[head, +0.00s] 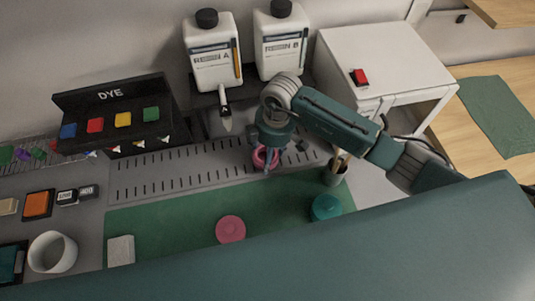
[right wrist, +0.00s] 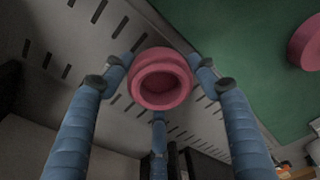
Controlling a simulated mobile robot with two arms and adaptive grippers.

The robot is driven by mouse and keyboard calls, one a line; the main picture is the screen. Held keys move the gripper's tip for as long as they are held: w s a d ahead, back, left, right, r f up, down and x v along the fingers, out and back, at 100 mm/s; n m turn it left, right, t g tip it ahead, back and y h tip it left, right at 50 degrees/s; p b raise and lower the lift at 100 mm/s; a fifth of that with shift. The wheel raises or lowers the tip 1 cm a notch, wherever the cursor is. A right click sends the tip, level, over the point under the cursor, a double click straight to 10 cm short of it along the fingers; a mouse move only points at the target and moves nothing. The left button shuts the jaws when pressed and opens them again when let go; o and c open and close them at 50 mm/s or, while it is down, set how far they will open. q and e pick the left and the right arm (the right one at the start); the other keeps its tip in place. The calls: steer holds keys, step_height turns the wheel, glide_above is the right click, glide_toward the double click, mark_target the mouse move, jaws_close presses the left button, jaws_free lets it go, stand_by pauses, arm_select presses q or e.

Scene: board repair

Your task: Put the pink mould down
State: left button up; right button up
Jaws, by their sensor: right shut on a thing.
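The pink mould (right wrist: 161,101) is a round, hollow cup with a thick rim. In the right wrist view it sits between the blue fingers of my right gripper (right wrist: 160,78), which is shut on it. In the head view the right gripper (head: 265,150) points down over the grey slotted strip, just behind the green mat, and the pink mould (head: 264,158) shows as a ring among its fingers. Whether the mould touches the surface below is hard to tell. My left gripper is not in view.
A pink disc (head: 231,229) and a teal round piece (head: 326,207) lie on the green mat (head: 165,228). A brush cup (head: 335,174) stands right of the gripper. Two resin bottles (head: 212,60) and a dye rack (head: 110,112) stand behind. The slotted strip (head: 185,172) has free room.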

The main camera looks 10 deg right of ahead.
steer(key=shift+f, duration=0.45)
steer(key=shift+f, duration=0.15)
steer(key=o, duration=1.6)
steer(key=shift+o, duration=0.2)
